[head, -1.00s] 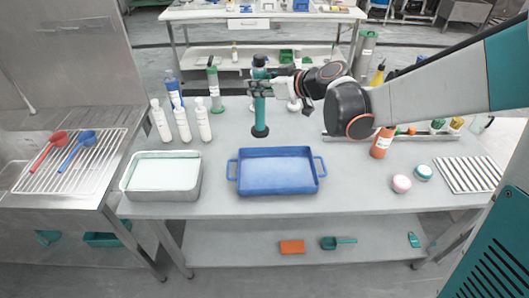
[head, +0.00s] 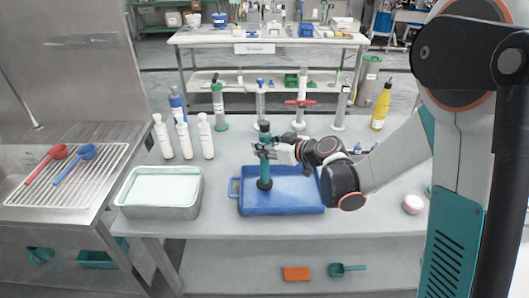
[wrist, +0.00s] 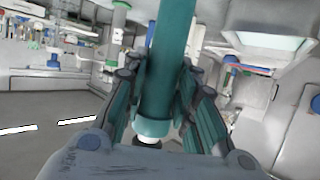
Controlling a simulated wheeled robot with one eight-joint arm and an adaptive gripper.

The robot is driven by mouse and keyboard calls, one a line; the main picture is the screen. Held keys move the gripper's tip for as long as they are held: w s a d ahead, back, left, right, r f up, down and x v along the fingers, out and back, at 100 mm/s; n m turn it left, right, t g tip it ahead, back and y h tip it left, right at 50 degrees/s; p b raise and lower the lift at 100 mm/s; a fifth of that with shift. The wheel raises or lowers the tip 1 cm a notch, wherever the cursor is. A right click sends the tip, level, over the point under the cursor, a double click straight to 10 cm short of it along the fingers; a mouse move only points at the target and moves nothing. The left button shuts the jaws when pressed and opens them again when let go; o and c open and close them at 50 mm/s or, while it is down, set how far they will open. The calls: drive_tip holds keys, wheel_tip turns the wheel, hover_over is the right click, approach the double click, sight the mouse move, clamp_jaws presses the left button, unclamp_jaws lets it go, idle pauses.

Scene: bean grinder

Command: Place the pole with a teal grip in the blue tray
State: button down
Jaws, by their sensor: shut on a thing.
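The pole with a teal grip (head: 265,173) is upright, with a dark round foot at its lower end. The foot appears over the left part of the blue tray (head: 297,197); I cannot tell whether it touches the tray floor. My gripper (head: 266,150) is shut on the pole's upper part, coming from the right. In the wrist view, the teal pole (wrist: 173,60) runs between the two fingers of my gripper (wrist: 163,95). My forearm hides the tray's right end in the head view.
A metal pan with pale contents (head: 160,188) stands left of the tray. White bottles (head: 184,137) and several upright poles, one with a red handle (head: 300,103), stand behind. A yellow bottle (head: 381,107) is at back right. A pink-topped round item (head: 412,204) lies right.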

drive_tip(key=shift+f, duration=0.75)
drive_tip(key=c, duration=1.3)
unclamp_jaws()
